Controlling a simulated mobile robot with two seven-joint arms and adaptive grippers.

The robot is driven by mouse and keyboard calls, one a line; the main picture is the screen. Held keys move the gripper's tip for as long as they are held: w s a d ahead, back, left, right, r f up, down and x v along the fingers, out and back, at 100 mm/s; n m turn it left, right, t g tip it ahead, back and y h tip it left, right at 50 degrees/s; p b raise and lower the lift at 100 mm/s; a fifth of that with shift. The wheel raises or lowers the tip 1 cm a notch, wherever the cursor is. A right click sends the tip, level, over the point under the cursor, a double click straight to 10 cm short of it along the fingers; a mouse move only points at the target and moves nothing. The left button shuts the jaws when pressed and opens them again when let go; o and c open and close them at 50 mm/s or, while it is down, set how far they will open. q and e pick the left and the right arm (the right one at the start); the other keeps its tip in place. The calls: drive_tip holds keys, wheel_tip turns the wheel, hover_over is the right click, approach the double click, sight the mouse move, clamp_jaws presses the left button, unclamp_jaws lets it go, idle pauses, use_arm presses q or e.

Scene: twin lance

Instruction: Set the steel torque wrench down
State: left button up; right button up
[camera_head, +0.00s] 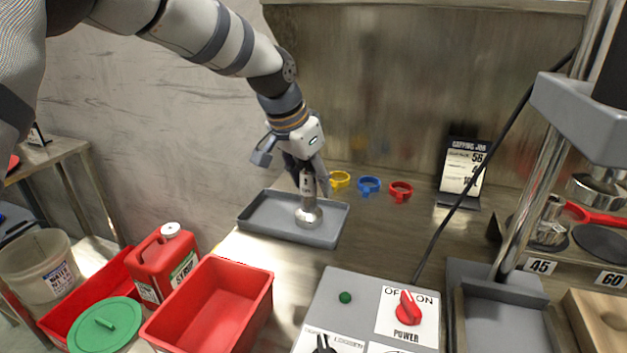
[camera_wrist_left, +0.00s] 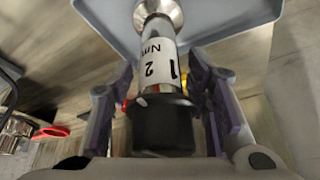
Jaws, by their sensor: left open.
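The steel torque wrench (camera_head: 308,214) stands upright in the grey tray (camera_head: 257,229), its round steel head down on the tray floor. In the left wrist view the wrench (camera_wrist_left: 160,68) shows a white label marked "12 Nm" and a black grip end between my fingers. My left gripper (camera_head: 312,188) is above the tray, around the upper part of the wrench. In the left wrist view the fingers of my left gripper (camera_wrist_left: 163,110) are spread, with gaps on both sides of the wrench. My right gripper is not in view.
Yellow (camera_head: 340,180), blue (camera_head: 369,185) and red (camera_head: 400,191) rings lie behind the tray. A grey control box (camera_head: 360,290) with a red power knob is in front. A red bin (camera_head: 215,305) and a red canister (camera_head: 163,262) stand at left. Metal posts rise at right.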

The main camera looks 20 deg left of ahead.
use_arm(q)
drive_tip(key=v, duration=1.1)
drive_tip(key=shift+r+p, duration=0.25)
drive_tip(key=shift+p, duration=0.05)
drive_tip(key=shift+s, duration=0.15)
